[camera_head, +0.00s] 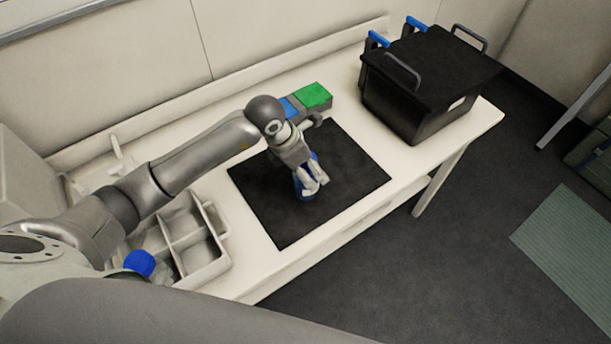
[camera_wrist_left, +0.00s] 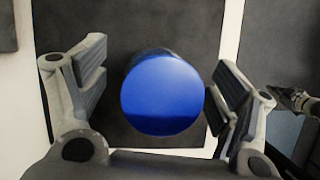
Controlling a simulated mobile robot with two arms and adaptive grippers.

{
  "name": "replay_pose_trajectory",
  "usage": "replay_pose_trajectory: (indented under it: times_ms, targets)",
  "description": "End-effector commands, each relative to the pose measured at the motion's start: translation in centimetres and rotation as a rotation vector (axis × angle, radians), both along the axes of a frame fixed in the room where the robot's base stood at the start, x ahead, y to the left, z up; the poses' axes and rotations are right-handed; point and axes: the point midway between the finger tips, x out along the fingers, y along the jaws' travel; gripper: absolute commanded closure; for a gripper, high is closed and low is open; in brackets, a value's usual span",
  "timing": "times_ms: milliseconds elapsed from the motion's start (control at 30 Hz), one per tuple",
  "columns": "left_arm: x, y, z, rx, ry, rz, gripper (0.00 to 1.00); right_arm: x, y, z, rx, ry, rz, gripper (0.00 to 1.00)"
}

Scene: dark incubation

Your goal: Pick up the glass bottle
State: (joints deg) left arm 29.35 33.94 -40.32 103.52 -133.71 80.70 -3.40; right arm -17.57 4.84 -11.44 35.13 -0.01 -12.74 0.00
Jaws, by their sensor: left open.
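The bottle shows from above in the left wrist view as a round, glossy blue cap (camera_wrist_left: 162,92); its body is hidden beneath the cap. In the head view a little of its blue (camera_head: 303,190) shows on the black mat (camera_head: 352,172), mostly covered by my left gripper (camera_head: 312,186). My left gripper (camera_wrist_left: 161,88) is open, with one finger on each side of the cap. A gap shows between each finger and the cap in the wrist view.
A black lidded box (camera_head: 425,85) with blue clips stands at the table's right end. A green-topped block (camera_head: 314,96) lies behind the mat. A white divided tray (camera_head: 218,246) is at the left, near another blue round cap (camera_head: 139,262). The mat's right part is clear.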

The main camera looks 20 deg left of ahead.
Motion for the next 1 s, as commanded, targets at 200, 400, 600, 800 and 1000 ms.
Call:
replay_pose_trajectory:
  times_ms: [200,400,600,800,1000]
  targets:
    - [0.6,-0.6,-2.1,-0.002,0.0,-0.002,0.16,2.2,0.2,1.3,0.005,-0.035,0.0,1.0]
    - [0.7,-0.6,-2.5,0.0,-0.002,-0.001,0.16,1.6,0.2,1.2,0.004,-0.026,0.0,1.0]
    - [0.7,-0.6,-2.5,0.0,-0.001,-0.001,0.31,0.8,0.5,1.1,0.007,-0.013,-0.001,1.0]
    - [0.7,-0.6,-2.5,0.0,-0.001,-0.001,0.57,0.6,0.9,1.1,0.012,-0.01,-0.002,1.0]
    - [0.8,-0.7,-2.3,-0.002,-0.004,-0.001,0.78,0.7,0.9,1.1,0.011,-0.011,-0.002,1.0]
